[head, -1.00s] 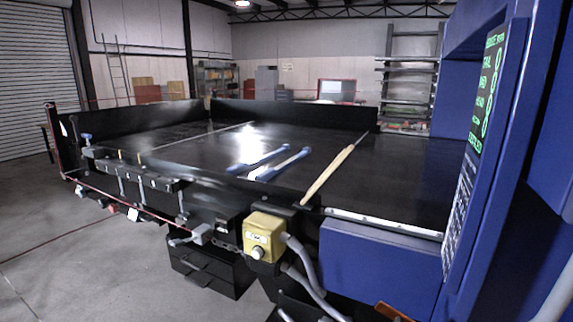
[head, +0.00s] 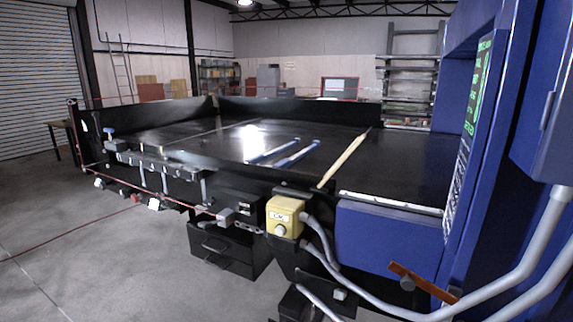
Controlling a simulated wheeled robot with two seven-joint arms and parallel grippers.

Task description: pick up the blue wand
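Two long thin blue pieces lie side by side on the black conveyor bed, slanting the same way. The left one (head: 272,151) and the right one (head: 297,155) are a little apart. Both look blue with paler stretches, and I cannot tell for sure whether they are two wands or parts of one thing. A pale wooden stick (head: 343,159) lies to their right, its near end at the bed's front edge. Neither of my grippers shows in the head view.
The black conveyor bed (head: 190,150) has raised walls at the back and left. A yellow button box (head: 284,217) and grey conduits stand at its front edge. A blue machine housing with a screen (head: 476,90) rises at the right. Open concrete floor (head: 90,230) lies at the front left.

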